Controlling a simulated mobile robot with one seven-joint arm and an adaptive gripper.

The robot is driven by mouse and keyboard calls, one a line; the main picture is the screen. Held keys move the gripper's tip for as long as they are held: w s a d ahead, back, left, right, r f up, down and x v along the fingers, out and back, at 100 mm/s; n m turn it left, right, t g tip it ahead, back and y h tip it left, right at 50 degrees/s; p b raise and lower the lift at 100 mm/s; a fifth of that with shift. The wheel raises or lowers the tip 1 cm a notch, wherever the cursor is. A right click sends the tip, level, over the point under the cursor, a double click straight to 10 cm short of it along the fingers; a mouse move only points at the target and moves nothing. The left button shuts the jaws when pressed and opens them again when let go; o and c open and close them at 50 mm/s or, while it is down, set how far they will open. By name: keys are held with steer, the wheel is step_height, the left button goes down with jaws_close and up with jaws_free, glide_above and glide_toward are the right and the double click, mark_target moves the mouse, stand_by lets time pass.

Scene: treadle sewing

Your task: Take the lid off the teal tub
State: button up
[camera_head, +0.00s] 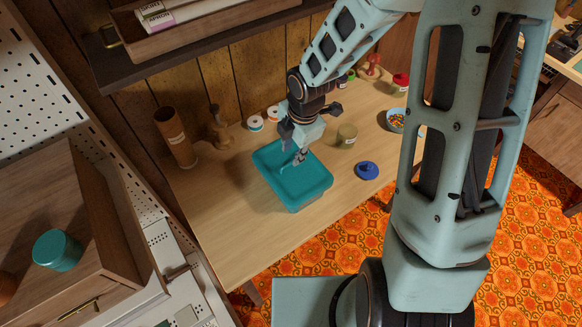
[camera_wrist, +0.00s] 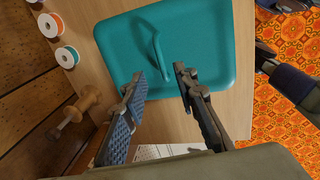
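The teal tub (camera_head: 290,203) stands on the wooden table with its teal lid (camera_head: 268,163) on top. The lid fills the upper middle of the wrist view (camera_wrist: 208,45). A raised teal handle (camera_wrist: 153,42) stands on the lid. My gripper (camera_head: 299,158) is over the lid, pointing down. In the wrist view my gripper (camera_wrist: 160,75) is open, its two fingers apart. The near end of the handle appears between the fingertips, with a gap on both sides. I cannot tell how far above the lid the tips are. The inside of the tub is hidden.
Thread spools (camera_head: 255,123) and a brown tube (camera_head: 175,138) stand along the back wall. An olive tin (camera_head: 346,136), a blue object (camera_head: 367,170) and a filled bowl (camera_head: 396,119) lie to the right. A dark shelf (camera_head: 185,45) overhangs the back. The table's front left (camera_head: 235,240) is clear.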

mark_target(292, 166)
steer(key=shift+w+a+f, duration=0.1)
steer(key=shift+w+f, duration=0.1)
steer(key=shift+f, duration=1.15)
steer(key=shift+w+a+f, duration=0.1)
steer(key=shift+w+f, duration=0.1)
steer(key=shift+f, duration=1.15)
steer(key=shift+c, duration=0.3)
jaws_close()
